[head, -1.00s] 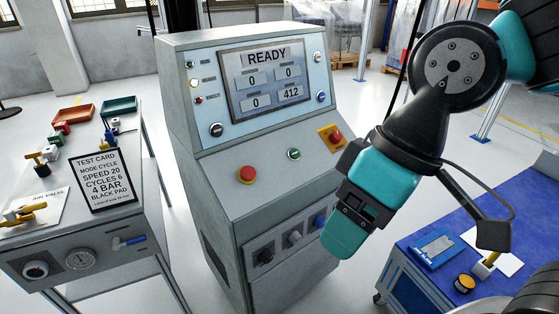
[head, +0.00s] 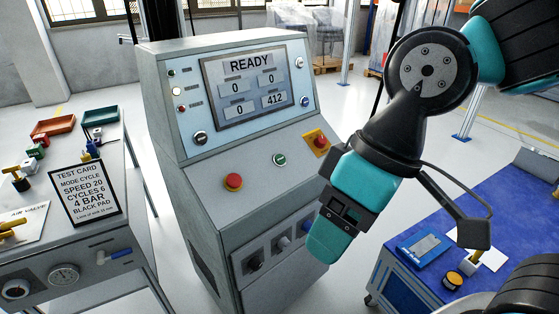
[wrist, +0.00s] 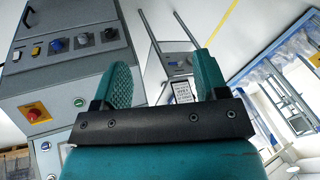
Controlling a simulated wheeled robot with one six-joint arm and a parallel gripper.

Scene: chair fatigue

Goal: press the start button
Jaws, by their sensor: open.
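The start button is not labelled legibly; a small green button (head: 280,160) sits on the sloping panel of the grey console (head: 205,245). It lies between a red mushroom button (head: 233,181) and a red button on a yellow plate (head: 318,141). My gripper (head: 328,235) is to the right of the green button and in front of the console, apart from it. In the wrist view its teal fingers (wrist: 163,80) are spread with nothing between them. The green button (wrist: 79,102) shows there left of the fingers; the red mushroom button is hidden.
The console screen (head: 257,84) reads READY. Knobs (head: 282,243) line the lower front. A bench with a test card (head: 85,194) stands at left. A blue-topped cart (head: 505,205) stands at right, with a yellow-capped item (head: 453,279). Floor shows between cart and console.

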